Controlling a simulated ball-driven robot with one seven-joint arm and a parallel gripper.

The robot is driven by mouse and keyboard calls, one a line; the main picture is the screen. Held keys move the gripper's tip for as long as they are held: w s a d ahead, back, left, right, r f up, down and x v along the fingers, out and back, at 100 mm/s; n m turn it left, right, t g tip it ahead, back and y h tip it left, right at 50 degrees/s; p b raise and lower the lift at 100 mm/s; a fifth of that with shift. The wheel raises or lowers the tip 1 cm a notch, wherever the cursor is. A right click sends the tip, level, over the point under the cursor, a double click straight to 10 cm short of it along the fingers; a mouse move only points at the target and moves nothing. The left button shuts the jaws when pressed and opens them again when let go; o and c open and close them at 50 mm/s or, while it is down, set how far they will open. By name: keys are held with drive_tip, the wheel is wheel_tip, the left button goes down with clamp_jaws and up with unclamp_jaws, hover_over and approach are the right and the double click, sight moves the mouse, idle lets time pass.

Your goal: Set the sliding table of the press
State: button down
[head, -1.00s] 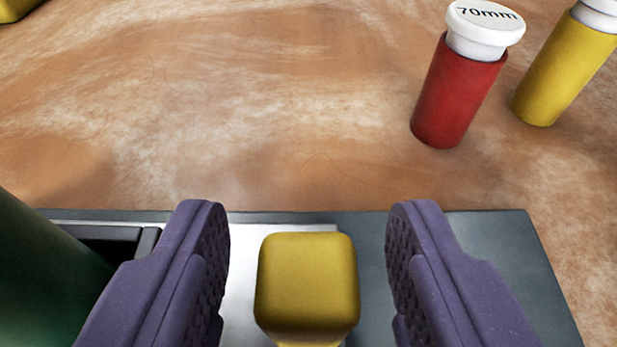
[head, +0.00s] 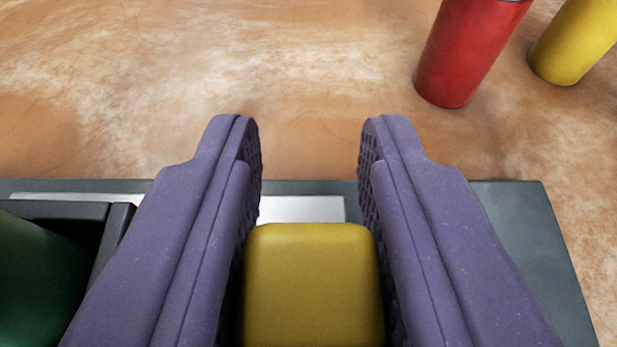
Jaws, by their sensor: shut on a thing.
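A yellow block-shaped knob (head: 313,285) with rounded edges stands at the bottom middle of the head view. My gripper (head: 310,150) has its two purple ribbed fingers on either side of the knob. The fingers are shut on it, and their tips reach past its far side. A pale metal strip (head: 300,209) shows behind the knob on the dark grey press base (head: 515,240). What lies under the knob is hidden by the knob and the fingers.
A dark frame (head: 112,235) with a dark green round part (head: 38,285) stands close at left. A red cylinder (head: 465,55) and a yellow cylinder (head: 575,45) stand on the brown mottled surface (head: 200,80) at upper right. The surface beyond the base is clear in the middle.

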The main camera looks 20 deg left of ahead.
drive_tip(key=w+d, duration=0.1)
drive_tip(key=d, duration=0.2)
drive_tip(key=w+d+b, duration=0.1)
drive_tip(key=d, duration=0.3)
drive_tip(key=w+d, duration=0.1)
drive_tip(key=d, duration=0.2)
drive_tip(key=shift+d+b, duration=0.25)
drive_tip(key=shift+b, duration=0.15)
drive_tip(key=c, duration=1.2)
unclamp_jaws()
drive_tip(key=shift+o, duration=1.4)
drive_tip(key=shift+d, duration=0.2)
drive_tip(key=shift+a, duration=0.1)
drive_tip(key=p+v, duration=0.2)
drive_tip(key=v, duration=0.5)
drive_tip(key=shift+s+r, duration=0.15)
drive_tip(key=shift+s, duration=0.2)
